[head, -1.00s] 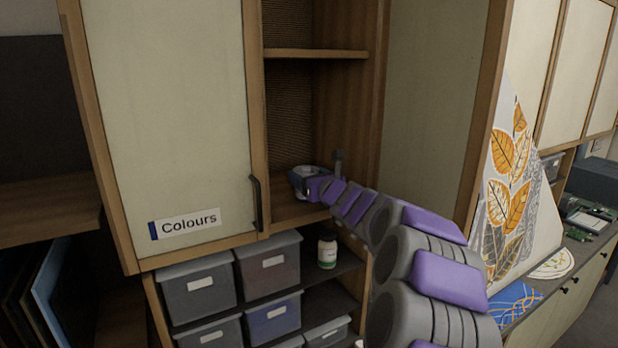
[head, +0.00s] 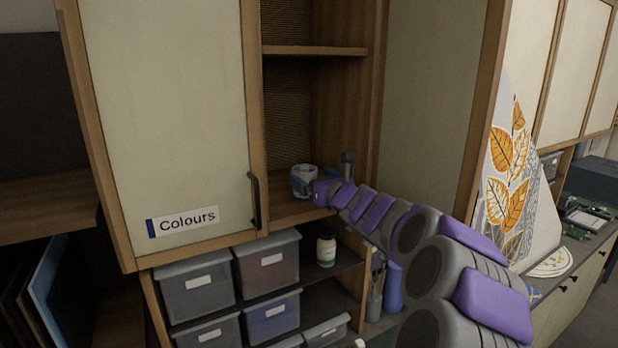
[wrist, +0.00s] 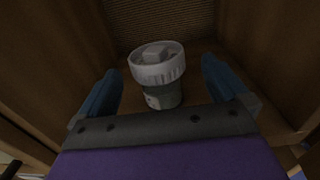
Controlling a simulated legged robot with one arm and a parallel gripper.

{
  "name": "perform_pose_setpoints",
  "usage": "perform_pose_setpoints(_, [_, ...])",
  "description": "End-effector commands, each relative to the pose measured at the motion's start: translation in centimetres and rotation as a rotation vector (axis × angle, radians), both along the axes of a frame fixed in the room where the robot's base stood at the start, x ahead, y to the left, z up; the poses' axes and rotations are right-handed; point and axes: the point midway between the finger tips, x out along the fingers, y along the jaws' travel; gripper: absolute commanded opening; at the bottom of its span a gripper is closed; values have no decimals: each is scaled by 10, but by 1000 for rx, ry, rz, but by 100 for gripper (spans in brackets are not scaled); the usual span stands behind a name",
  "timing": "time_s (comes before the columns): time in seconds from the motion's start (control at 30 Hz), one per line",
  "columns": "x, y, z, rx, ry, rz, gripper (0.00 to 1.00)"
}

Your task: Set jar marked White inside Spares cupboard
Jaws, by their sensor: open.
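A jar with a ribbed pale lid (wrist: 157,62) stands upright on the bottom board of the open cupboard bay (head: 290,212), right of the door marked Colours (head: 170,120). It also shows in the head view (head: 304,176). Its label cannot be read, so I cannot tell if it is the White jar. My gripper (wrist: 161,68) is open at the near side of the jar, with a blue finger on each side and gaps between. The gripper (head: 310,188) also reaches into the bay in the head view. No Spares sign shows.
An upper shelf (head: 315,50) crosses the bay. A pale panel (head: 430,100) stands to its right. A leaf-patterned glass piece (head: 508,170) leans farther right.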

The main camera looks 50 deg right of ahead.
Motion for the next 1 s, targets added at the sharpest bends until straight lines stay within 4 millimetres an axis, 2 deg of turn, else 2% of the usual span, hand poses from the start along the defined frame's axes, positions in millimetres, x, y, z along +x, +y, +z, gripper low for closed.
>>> perform_pose_setpoints(0.1, [-23, 5, 2, 0, -5, -3, 100])
perform_pose_setpoints(0.43, [-68, 19, 1, 0, -3, -1, 100])
perform_pose_setpoints(0.6, [-77, 22, 1, -1, -2, 0, 100])
perform_pose_setpoints(1.0, [-77, 23, 0, -2, -2, 1, 100])
